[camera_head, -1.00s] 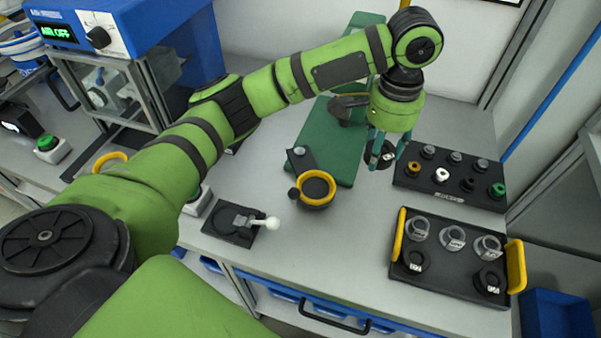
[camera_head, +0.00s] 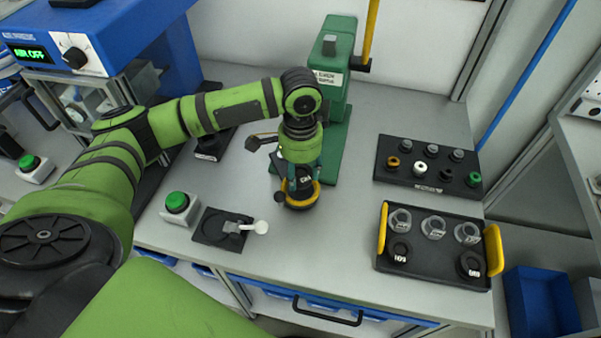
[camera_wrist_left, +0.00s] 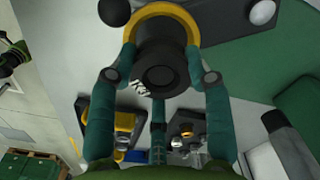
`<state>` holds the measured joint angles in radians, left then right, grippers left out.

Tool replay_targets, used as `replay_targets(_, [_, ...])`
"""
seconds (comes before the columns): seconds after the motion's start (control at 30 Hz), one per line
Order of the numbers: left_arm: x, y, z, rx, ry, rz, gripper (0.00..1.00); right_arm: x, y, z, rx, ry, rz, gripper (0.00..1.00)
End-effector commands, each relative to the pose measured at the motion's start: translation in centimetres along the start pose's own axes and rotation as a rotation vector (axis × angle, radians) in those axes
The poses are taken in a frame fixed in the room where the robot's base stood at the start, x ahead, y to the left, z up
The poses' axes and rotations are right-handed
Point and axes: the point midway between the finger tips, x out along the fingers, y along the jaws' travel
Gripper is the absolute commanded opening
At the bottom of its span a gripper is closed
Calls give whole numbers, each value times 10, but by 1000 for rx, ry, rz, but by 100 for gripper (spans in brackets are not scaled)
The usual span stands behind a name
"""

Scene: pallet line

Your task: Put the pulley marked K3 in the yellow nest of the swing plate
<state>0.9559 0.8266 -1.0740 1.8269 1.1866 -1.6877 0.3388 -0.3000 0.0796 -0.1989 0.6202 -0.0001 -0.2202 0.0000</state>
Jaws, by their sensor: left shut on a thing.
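My left gripper (camera_head: 302,178) is shut on a black pulley (camera_head: 305,183) at the yellow nest of the swing plate. In the left wrist view the pulley (camera_wrist_left: 160,62) sits between the fingers, and its white marking appears to read K3. The yellow nest (camera_head: 289,204) is a ring around and just below the pulley; it also shows in the left wrist view (camera_wrist_left: 150,12). I cannot tell whether the pulley is down in the ring or just above it. The swing plate's dark arm is mostly hidden by my gripper. My right gripper is not in view.
A green press (camera_head: 333,100) stands close behind my gripper.

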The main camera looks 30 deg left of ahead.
Motion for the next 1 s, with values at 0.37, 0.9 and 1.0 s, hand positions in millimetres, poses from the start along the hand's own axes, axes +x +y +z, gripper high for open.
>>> replay_targets(0.37, [18, 0, -1, 0, 2, 0, 13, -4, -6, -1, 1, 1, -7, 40])
replay_targets(0.9, [30, 0, -1, 0, 2, 0, 13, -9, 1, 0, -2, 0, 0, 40])
replay_targets(1.0, [30, 0, -1, 0, 1, 0, 74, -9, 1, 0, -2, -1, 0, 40])
